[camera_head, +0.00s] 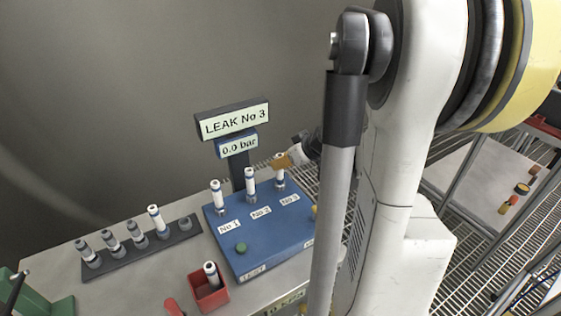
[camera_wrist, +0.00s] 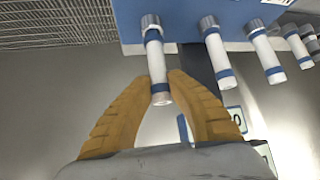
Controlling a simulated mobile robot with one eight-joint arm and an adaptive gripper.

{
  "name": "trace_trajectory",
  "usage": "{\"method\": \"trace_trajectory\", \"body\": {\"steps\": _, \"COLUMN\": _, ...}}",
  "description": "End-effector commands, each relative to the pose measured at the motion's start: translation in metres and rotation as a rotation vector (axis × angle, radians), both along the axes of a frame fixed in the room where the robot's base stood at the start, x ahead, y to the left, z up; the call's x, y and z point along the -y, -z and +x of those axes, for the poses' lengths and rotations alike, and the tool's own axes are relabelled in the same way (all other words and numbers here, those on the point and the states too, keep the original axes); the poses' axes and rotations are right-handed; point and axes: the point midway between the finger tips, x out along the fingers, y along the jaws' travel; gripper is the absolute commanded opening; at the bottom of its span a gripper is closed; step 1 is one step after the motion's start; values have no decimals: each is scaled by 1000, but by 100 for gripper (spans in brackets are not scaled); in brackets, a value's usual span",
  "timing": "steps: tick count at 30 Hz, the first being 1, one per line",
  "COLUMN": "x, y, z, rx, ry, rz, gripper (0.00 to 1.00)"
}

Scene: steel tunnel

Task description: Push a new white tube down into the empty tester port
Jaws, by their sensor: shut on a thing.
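The blue tester (camera_head: 240,256) carries ports No 1, No 2 and No 3, with white, blue-banded tubes at No 1 (camera_head: 216,194) and No 2 (camera_head: 250,180). My gripper (camera_head: 286,162) has tan fingers and is at the No 3 tube (camera_head: 280,180). In the wrist view, my fingers (camera_wrist: 160,82) are shut around this tube's upper end (camera_wrist: 155,60). Its lower end meets the grey port collar (camera_wrist: 150,21), in line with it; how deep it sits, I cannot tell. The display (camera_head: 235,122) reads "LEAK No 3", and the lower one (camera_head: 238,145) reads "0.0 bar".
A dark rack (camera_head: 120,262) at left holds several tubes, one white (camera_head: 156,217), and has a seemingly empty holder (camera_head: 186,223). A red bin (camera_head: 208,296) with a tube stands in front. The display post rises behind the ports.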

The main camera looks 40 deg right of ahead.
Motion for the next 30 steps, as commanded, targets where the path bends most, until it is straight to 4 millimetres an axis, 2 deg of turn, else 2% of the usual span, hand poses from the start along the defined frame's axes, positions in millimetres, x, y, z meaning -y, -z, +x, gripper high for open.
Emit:
{"method": "trace_trajectory", "body": {"steps": 13, "x": 0, "y": 12, "z": 0, "rx": 0, "ry": 0, "rz": 0, "gripper": 0}}
{"method": "trace_trajectory", "body": {"steps": 14, "x": 0, "y": 12, "z": 0, "rx": 0, "ry": 0, "rz": 0, "gripper": 24}}
{"method": "trace_trajectory", "body": {"steps": 15, "x": 0, "y": 11, "z": 0, "rx": 0, "ry": 0, "rz": 0, "gripper": 36}}
{"method": "trace_trajectory", "body": {"steps": 16, "x": 0, "y": 11, "z": 0, "rx": 0, "ry": 0, "rz": 0, "gripper": 39}}
{"method": "trace_trajectory", "body": {"steps": 26, "x": 0, "y": 9, "z": -2, "rx": 0, "ry": 0, "rz": 0, "gripper": 39}}
{"method": "trace_trajectory", "body": {"steps": 30, "x": 1, "y": -2, "z": -13, "rx": 0, "ry": 1, "rz": 0, "gripper": 39}}
